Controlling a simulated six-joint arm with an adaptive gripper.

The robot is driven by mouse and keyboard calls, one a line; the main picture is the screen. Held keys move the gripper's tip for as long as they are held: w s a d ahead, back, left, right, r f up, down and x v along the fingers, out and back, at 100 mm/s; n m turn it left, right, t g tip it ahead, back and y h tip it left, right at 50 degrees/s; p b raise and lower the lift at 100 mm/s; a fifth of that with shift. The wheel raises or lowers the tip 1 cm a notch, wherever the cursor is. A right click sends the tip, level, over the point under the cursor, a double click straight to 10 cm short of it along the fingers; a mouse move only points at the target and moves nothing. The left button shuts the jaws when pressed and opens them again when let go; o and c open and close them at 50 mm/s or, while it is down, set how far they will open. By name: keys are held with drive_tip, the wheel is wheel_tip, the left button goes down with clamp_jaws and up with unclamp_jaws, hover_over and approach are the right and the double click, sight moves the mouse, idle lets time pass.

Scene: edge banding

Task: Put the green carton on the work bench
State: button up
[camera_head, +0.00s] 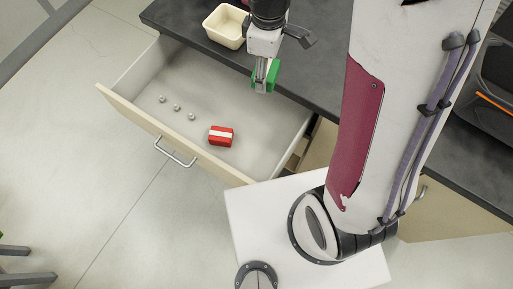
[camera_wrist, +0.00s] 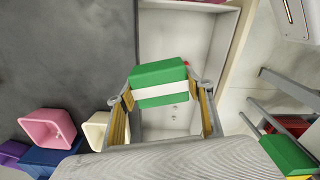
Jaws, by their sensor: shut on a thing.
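My gripper (camera_head: 264,86) is shut on the green carton (camera_head: 274,75) and holds it above the open drawer, close to the front edge of the bench. In the wrist view the green carton (camera_wrist: 160,80), with a white band, sits between the two fingers of my gripper (camera_wrist: 163,98). The dark work bench (camera_head: 325,62) runs behind the drawer; its top also shows at the left of the wrist view (camera_wrist: 60,60). My gripper hides part of the carton in the head view.
The open drawer (camera_head: 150,112) holds a red carton with a white band (camera_head: 221,136) and several small metal pieces (camera_head: 177,107). A cream bin (camera_head: 226,27) stands on the bench. The wrist view shows a pink bin (camera_wrist: 47,128) and another green object (camera_wrist: 287,155) at lower right.

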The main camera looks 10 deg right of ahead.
drive_tip(key=s+n, duration=0.1)
drive_tip(key=n, duration=0.1)
drive_tip(key=a+n, duration=0.1)
drive_tip(key=shift+s+a+n, duration=0.1)
drive_tip(key=shift+s+n, duration=0.25)
drive_tip(key=shift+n, duration=0.05)
drive_tip(key=s+a+n, duration=0.1)
drive_tip(key=s+n, duration=0.1)
drive_tip(key=n, duration=0.9)
hover_over(256, 150)
wheel_tip(256, 150, down, 21)
idle(0.4)
drive_tip(key=shift+d, duration=0.1)
drive_tip(key=shift+w+f, duration=0.1)
drive_tip(key=shift+f, duration=2.7)
drive_tip(key=shift+f, duration=0.1)
drive_tip(key=shift+f, duration=1.8)
drive_tip(key=shift+f, duration=0.15)
